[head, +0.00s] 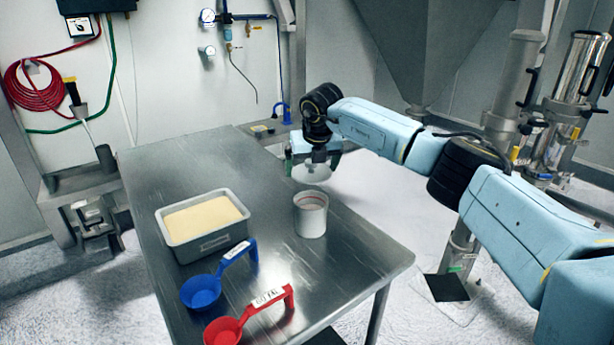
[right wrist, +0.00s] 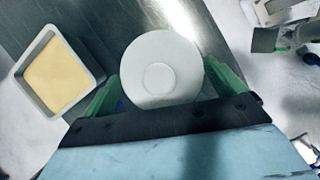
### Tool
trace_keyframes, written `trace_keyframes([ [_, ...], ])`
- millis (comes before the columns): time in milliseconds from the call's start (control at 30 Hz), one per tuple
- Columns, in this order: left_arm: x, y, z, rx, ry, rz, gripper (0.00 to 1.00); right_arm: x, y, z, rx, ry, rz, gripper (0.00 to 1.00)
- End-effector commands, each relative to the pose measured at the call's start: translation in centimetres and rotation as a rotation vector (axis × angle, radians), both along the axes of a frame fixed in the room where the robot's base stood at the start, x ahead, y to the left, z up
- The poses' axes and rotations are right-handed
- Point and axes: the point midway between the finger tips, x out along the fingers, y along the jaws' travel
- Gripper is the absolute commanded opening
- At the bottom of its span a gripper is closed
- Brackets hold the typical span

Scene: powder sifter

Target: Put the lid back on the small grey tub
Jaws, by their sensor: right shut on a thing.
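The small grey tub (head: 311,218) stands upright on the metal table, right of its middle, and its top looks open. My right gripper (head: 313,161) is shut on the pale grey round lid (head: 312,174), held level above the table behind the tub and apart from it. In the right wrist view the lid (right wrist: 160,58) sits between the green fingers of my right gripper (right wrist: 165,88), with a round raised part at its middle. The tub cannot be made out in that view. My left gripper is not in view.
A grey bin of pale powder (head: 171,238) stands left of the tub on the table (head: 185,160). A blue scoop (head: 201,292) and a red scoop (head: 223,331) lie at the front. The table's back left is clear. Steel hopper equipment (head: 420,45) stands behind.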

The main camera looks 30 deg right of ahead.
Motion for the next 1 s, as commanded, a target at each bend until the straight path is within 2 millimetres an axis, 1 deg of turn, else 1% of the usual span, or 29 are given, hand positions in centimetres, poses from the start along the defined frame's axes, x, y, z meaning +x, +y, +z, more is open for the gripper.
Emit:
trace_keyframes([
  [33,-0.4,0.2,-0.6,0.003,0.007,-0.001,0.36,0.0,0.0,-0.5,0.001,-0.001,0.000,0.73],
  [100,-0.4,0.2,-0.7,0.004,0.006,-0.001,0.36,0.0,0.0,-0.6,0.001,-0.001,0.000,0.73],
  [267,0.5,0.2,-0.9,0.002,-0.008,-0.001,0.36,0.0,0.0,-1.0,0.000,-0.001,0.001,0.73],
  [367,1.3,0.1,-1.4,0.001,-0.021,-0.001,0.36,0.0,0.0,-1.6,0.000,-0.001,0.001,0.73],
  [500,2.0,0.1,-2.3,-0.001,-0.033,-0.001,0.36,0.0,0.0,-2.8,0.000,-0.001,0.001,0.73],
  [633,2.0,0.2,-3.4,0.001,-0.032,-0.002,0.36,0.0,0.0,-4.2,-0.001,-0.001,0.001,0.73],
  [700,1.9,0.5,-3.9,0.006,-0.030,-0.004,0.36,0.0,0.0,-4.9,0.000,0.000,0.001,0.73],
  [800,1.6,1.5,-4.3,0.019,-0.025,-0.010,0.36,0.0,0.0,-5.7,0.000,0.000,0.001,0.73],
  [900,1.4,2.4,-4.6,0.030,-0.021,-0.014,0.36,0.0,0.0,-6.4,0.001,0.000,0.001,0.73],
  [1000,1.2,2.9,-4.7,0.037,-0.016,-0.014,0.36,0.0,0.0,-6.8,0.000,-0.001,0.001,0.73],
])
